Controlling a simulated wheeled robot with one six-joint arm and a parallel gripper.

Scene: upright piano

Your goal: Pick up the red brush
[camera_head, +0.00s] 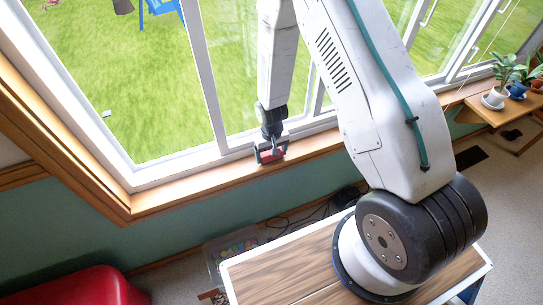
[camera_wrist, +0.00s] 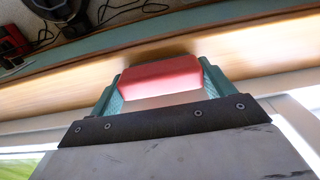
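The red brush (camera_wrist: 160,75) shows in the wrist view as a red block with a paler near face, over the wooden window sill. My gripper (camera_wrist: 161,70) has one teal finger at each end of it. The brush nearly fills the gap, and I cannot tell whether the fingers press on it. In the head view, my gripper (camera_head: 271,155) points down at the sill, with the red brush (camera_head: 271,156) low between its fingers. I cannot tell whether the brush rests on the sill or is just above it.
The wooden sill (camera_head: 200,188) runs along the window, whose glass and white frame stand close behind my gripper. A bin of colourful items (camera_head: 233,247) and cables lie on the floor below. A wood-topped table (camera_head: 290,270) is in front. Potted plants (camera_head: 500,80) stand at the right.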

